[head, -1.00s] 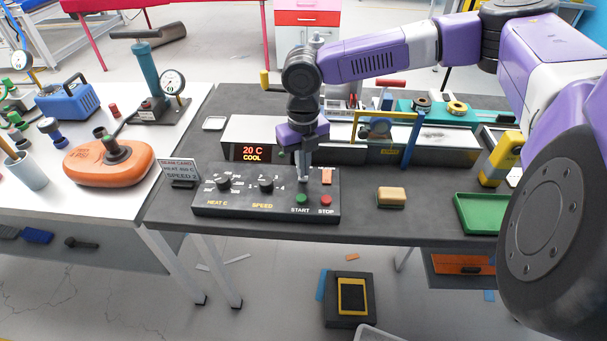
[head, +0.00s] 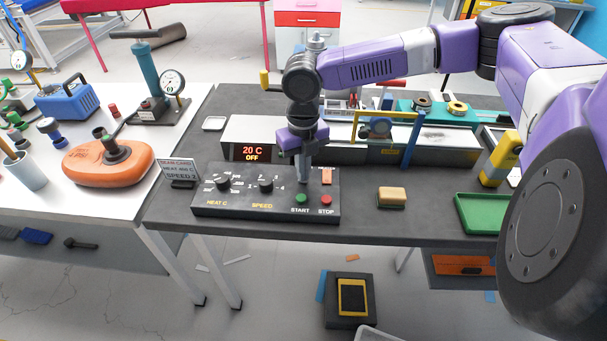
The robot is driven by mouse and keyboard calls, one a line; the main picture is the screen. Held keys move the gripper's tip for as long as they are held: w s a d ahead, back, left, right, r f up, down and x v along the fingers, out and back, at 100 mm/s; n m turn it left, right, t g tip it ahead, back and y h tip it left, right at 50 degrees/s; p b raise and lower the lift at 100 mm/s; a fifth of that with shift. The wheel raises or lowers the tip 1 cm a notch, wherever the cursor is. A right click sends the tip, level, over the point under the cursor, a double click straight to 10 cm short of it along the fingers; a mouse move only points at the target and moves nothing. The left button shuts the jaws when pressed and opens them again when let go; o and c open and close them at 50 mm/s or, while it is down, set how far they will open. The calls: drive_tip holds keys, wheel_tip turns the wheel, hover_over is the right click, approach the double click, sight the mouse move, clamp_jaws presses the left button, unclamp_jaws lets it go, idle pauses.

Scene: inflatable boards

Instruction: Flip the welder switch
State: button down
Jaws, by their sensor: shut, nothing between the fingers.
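The welder's black control panel (head: 240,208) lies on the dark bench, with a heat knob (head: 223,183), a speed knob (head: 266,185), a green START button (head: 301,199) and a red STOP button (head: 326,200). A small orange switch (head: 326,176) sits at the panel's upper right. The display (head: 254,153) behind reads "20 C OFF". My gripper (head: 304,182) is shut and empty, pointing down over the panel just left of the orange switch and above START. Whether its tips touch the panel cannot be told. The switch's position is too small to read.
A yellow sponge-like block (head: 391,196) and a green tray (head: 478,211) lie right of the panel. A small sign card (head: 177,170) stands left of it. A blue and yellow frame (head: 410,138) stands behind, right of my gripper. An orange inflatable (head: 105,164) lies on the left table.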

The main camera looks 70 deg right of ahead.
wheel_tip(320, 180, up, 7)
drive_tip(key=p, duration=0.7)
idle(0.3)
idle(0.6)
